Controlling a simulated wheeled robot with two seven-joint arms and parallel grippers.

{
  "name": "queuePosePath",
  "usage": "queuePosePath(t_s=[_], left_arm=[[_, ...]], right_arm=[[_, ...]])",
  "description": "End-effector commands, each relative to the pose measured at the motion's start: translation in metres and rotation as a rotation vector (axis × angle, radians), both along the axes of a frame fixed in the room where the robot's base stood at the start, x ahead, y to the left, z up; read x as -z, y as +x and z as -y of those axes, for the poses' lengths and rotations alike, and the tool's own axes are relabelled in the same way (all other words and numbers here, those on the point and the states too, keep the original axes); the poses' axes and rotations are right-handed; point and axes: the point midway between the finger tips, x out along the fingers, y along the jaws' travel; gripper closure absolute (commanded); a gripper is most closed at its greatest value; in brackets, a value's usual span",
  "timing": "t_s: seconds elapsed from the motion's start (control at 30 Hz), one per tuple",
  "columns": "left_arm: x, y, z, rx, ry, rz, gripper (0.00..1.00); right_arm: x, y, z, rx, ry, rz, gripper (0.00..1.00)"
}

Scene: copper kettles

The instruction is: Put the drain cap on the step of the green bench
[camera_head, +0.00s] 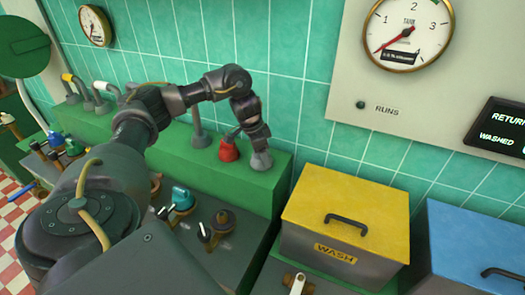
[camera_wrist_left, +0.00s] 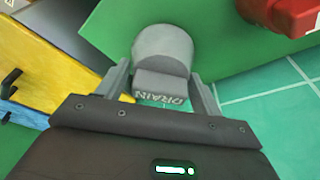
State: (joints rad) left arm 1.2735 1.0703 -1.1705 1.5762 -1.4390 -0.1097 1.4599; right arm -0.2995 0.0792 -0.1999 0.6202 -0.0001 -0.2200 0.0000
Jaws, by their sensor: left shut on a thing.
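My left gripper (camera_head: 256,143) is shut on the grey drain cap (camera_head: 261,160), which is at the right end of the raised step of the green bench (camera_head: 255,196). In the left wrist view the drain cap (camera_wrist_left: 162,55) sits between the two fingers of the gripper (camera_wrist_left: 160,88), its block grip marked DRAIN. The green step surface (camera_wrist_left: 235,35) lies behind the cap. I cannot tell whether the cap touches it. My right gripper is out of view.
A red cap (camera_head: 229,151) stands on the step just left of the drain cap. A yellow-lidded WASH box (camera_head: 348,205) and a blue-lidded box (camera_head: 475,240) stand to the right. Valves (camera_head: 181,198) with handles are on the lower front. A tiled wall (camera_head: 300,60) rises behind.

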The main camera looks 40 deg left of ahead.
Motion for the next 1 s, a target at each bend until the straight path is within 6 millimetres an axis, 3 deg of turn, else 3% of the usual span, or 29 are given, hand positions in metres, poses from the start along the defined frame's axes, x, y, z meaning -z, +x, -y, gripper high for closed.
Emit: queuePosePath(t_s=[1.0], left_arm=[[0.0044, -0.0008, -0.0007, 0.001, 0.0, 0.002, 0.54]], right_arm=[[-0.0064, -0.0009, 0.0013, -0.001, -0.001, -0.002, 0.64]])
